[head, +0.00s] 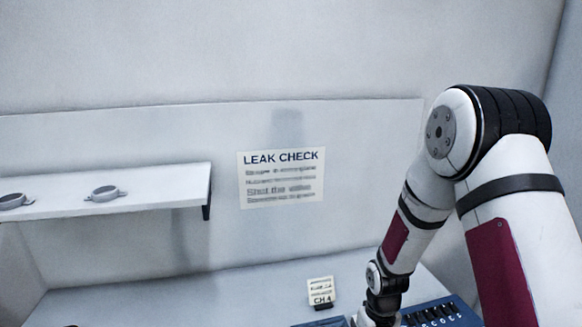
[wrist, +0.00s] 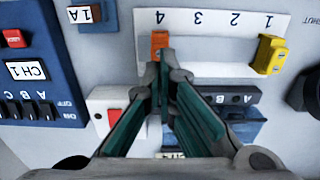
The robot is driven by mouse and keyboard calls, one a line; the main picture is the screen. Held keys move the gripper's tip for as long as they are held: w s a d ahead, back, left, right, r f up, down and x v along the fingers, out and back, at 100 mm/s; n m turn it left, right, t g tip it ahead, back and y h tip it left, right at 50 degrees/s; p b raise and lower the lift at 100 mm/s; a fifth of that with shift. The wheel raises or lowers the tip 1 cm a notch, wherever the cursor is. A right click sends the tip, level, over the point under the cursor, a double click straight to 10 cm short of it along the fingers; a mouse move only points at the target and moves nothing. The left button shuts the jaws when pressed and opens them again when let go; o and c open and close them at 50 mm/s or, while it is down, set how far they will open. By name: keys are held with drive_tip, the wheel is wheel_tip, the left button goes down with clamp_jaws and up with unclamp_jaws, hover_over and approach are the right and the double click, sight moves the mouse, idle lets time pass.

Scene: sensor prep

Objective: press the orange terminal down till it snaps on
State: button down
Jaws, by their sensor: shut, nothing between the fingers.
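The orange terminal (wrist: 159,40) shows in the wrist view at the left part of a white strip (wrist: 212,35), by the upside-down number 4. My gripper (wrist: 168,58) is shut and empty, with its tips together just at the near edge of the orange terminal. The tips hide the terminal's lower part, and I cannot tell whether they touch it. I cannot tell how firmly the terminal sits. In the head view my arm reaches down to the bottom edge, and the gripper and the terminal are out of sight.
A yellow terminal (wrist: 268,54) sits on the strip's right end. A blue CH 1 box (wrist: 42,95) with switches is at left. A white block with a red button (wrist: 113,117) and a blue part are close beside my fingers. A shelf (head: 130,196) is on the wall.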

drive_tip(key=shift+f+b, duration=0.35)
drive_tip(key=shift+f, duration=0.7)
idle(0.7)
drive_tip(key=shift+r+p, duration=1.35)
drive_tip(key=shift+r, duration=2.2)
drive_tip(key=s+r+m+t, duration=0.1)
drive_tip(key=s+r, duration=0.2)
drive_tip(key=r, duration=0.8)
drive_tip(key=s+r+t, duration=0.2)
drive_tip(key=r, duration=0.9)
drive_tip(key=s+r+t, duration=0.1)
drive_tip(key=s+r, duration=0.5)
drive_tip(key=s, duration=0.2)
drive_tip(key=s+r+m+t, duration=0.1)
drive_tip(key=s+r, duration=0.5)
drive_tip(key=s, duration=0.3)
drive_tip(key=shift+s+m+t, duration=0.2)
drive_tip(key=shift+m+t, duration=0.1)
